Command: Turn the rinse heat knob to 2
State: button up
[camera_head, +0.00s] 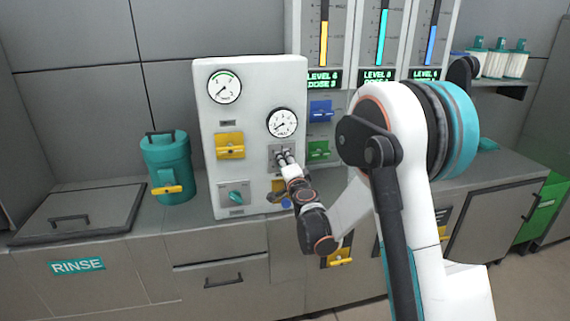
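A pale upright control panel (208,130) stands on the counter with two round gauges, a left gauge (224,87) and a right gauge (282,122). A teal knob (236,197) sits at its lower left, on a small plate whose label is too small to read. My gripper (284,158) is at a grey plate (272,151) below the right gauge, its fingertips close to or touching it. My fingers look near each other, but whether they hold anything is hidden. I cannot tell which control is the rinse heat knob.
A yellow switch (230,146) is on the panel's left half. Blue (320,110) and green (318,150) handles sit right of it, below level tubes. A teal canister (167,165) stands left of the panel. A RINSE sign (77,265) marks the cabinet under a lidded basin (80,212).

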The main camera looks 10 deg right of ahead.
jog(key=shift+m, duration=1.3)
jog(key=shift+f, duration=0.1)
jog(key=o, duration=1.1)
jog(key=shift+c, duration=0.2)
jog(key=shift+s, duration=0.1)
jog(key=s, duration=1.1)
jog(key=shift+s, duration=0.4)
